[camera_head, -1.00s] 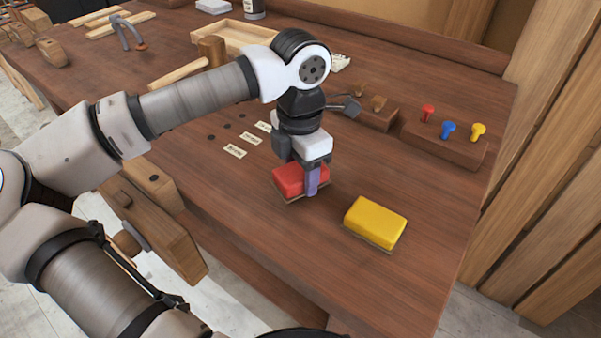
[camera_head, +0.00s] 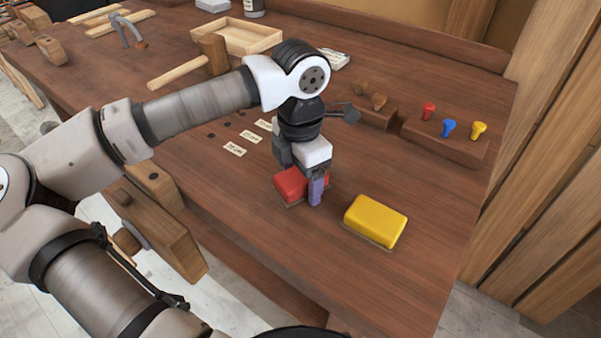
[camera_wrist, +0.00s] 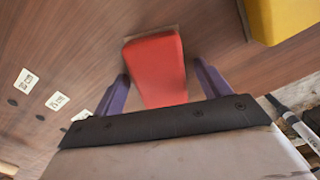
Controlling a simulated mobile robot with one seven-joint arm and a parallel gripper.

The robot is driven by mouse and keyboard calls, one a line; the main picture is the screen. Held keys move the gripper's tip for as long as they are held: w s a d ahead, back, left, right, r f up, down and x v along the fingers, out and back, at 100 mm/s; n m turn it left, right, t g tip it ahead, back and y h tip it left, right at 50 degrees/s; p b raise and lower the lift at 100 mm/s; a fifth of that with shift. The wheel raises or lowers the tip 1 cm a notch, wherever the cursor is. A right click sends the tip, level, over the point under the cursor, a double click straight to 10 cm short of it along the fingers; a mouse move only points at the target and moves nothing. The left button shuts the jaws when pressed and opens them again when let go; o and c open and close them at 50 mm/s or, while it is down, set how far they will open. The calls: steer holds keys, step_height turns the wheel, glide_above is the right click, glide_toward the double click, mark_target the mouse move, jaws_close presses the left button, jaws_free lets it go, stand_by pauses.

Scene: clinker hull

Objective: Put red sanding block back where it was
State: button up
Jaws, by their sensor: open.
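The red sanding block (camera_head: 290,184) sits on the bench top, left of the yellow sanding block (camera_head: 375,220). My gripper (camera_head: 302,190) is down over the red block, its purple fingers open. In the head view one finger stands at the block's right side; the other is hidden. In the wrist view the red block (camera_wrist: 157,68) lies between the two spread fingers, with a gap on each side. The yellow block (camera_wrist: 280,18) shows at the top right there, apart from the fingers.
Small labels (camera_head: 234,150) and dark holes lie left of my gripper. A rack (camera_head: 440,146) with red, blue and yellow pegs stands at the back right. A mallet (camera_head: 215,54) and a wooden tray (camera_head: 250,38) lie farther back. The bench right of the yellow block is clear.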

mark_target(300, 175)
step_height(300, 175, up, 12)
steer(key=b, duration=0.1)
steer(key=shift+r, duration=0.15)
stand_by(0.4)
